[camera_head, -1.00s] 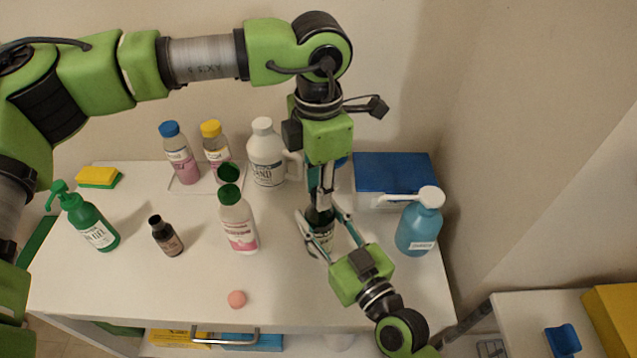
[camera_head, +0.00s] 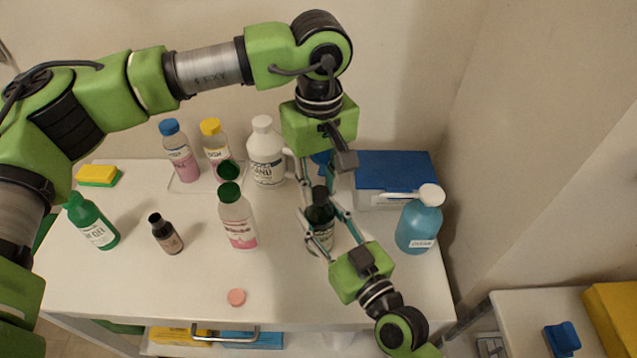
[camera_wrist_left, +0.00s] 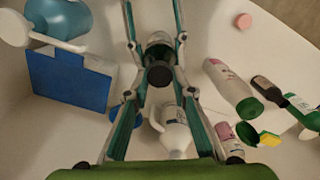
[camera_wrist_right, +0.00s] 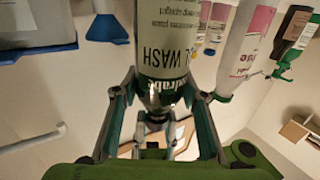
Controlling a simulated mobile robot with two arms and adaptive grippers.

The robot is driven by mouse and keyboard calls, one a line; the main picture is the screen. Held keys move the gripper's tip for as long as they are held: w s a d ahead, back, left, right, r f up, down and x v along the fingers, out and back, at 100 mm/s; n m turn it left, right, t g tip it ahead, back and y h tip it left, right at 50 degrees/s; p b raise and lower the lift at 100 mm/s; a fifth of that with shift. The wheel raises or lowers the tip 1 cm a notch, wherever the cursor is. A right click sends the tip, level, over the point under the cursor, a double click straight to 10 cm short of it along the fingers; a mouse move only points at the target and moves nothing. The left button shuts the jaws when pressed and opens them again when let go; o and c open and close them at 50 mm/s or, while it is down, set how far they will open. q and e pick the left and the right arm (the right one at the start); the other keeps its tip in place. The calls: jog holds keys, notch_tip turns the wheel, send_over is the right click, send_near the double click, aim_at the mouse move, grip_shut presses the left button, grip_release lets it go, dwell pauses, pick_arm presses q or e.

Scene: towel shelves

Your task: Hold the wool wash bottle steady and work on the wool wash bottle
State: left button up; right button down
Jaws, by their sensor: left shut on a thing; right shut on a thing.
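The wool wash bottle (camera_head: 320,222) stands upright on the white top, a dark bottle with a pale label and a black cap (camera_wrist_left: 160,75). Part of its label reading "WASH" fills the middle of the right wrist view (camera_wrist_right: 168,50). My right gripper (camera_head: 320,238) comes from the front right and is shut around the bottle's body. My left gripper (camera_head: 321,197) points down from above and is shut at the cap, its fingers on either side. The fingers hide part of the bottle's sides.
A pink-label bottle with a green cap (camera_head: 238,220) stands to the left, with a small brown bottle (camera_head: 167,235) beyond. A white jug (camera_head: 266,155) is behind. A blue-lidded box (camera_head: 395,172) and blue pump bottle (camera_head: 419,225) stand right. A pink disc (camera_head: 236,297) lies on clear front space.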

pick_arm(q)
jog(key=m, duration=0.8)
jog(key=shift+d, duration=0.1)
jog(key=m, duration=1)
jog(key=shift+d, duration=0.1)
jog(key=o, duration=0.7)
